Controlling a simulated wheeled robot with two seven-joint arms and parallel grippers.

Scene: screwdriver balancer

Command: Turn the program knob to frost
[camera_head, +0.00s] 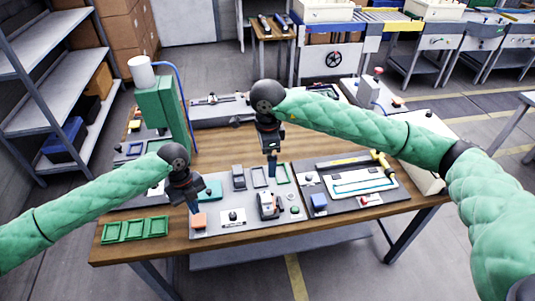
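No label reading frost can be made out at this size. A small dark knob (233,215) stands on a white plate on the grey panel (240,227) at the front middle of the table; I cannot tell if it is the program knob. My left gripper (194,208) points down left of this knob, close above an orange block (199,221). Whether it touches the block is unclear. My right gripper (272,170) points down over the back of the panel, behind a grey-white device (268,206). Both grippers' fingers are too small to show a gap.
Green trays (135,230) lie at the table's front left. A dark board (350,185) with a yellow-handled tool (381,160) and a blue block (318,201) lies right. A green column (165,115) stands at the back left. Bare wood (225,150) shows mid-table.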

